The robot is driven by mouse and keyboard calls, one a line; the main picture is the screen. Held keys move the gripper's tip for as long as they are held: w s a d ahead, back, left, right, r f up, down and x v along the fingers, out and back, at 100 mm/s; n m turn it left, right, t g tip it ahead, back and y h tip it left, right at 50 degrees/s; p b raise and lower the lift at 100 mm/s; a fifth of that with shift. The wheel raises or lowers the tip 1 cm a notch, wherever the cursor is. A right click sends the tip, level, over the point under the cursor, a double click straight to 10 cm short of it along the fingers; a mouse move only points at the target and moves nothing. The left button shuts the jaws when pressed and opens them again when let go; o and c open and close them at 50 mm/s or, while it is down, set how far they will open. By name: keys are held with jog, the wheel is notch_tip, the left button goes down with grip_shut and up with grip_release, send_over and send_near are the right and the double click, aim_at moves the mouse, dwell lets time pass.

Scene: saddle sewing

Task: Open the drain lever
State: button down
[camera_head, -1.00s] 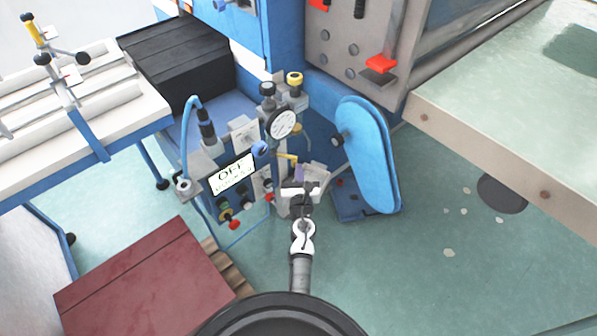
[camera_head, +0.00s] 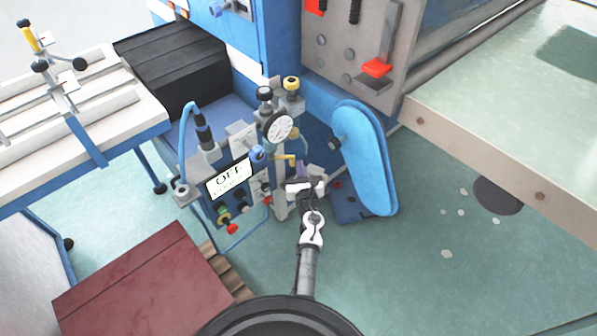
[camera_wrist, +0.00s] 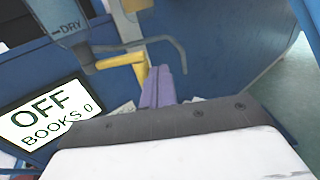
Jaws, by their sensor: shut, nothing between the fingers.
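A small yellow lever (camera_head: 285,157), which looks like the drain lever, sits low on the blue machine, just below the round dial gauge. In the wrist view the yellow lever (camera_wrist: 123,60) shows as an angled bar with a bent grey rod in front of it or beside it. My gripper (camera_head: 303,171) is just right of and below the lever in the head view. In the wrist view its lilac fingers (camera_wrist: 159,84) are shut together and empty, pointing up close to the lever's right end. I cannot tell whether they touch it.
An OFF display (camera_head: 229,179) and a dial gauge (camera_head: 278,127) are left of my gripper. A blue rounded guard (camera_head: 366,158) stands close on the right. A blue cylinder marked DRY (camera_wrist: 67,20) is near the lever. Open floor lies in front.

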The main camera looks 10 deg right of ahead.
jog(key=shift+w+d, duration=0.15)
jog(key=shift+w, duration=0.25)
dwell(0.5)
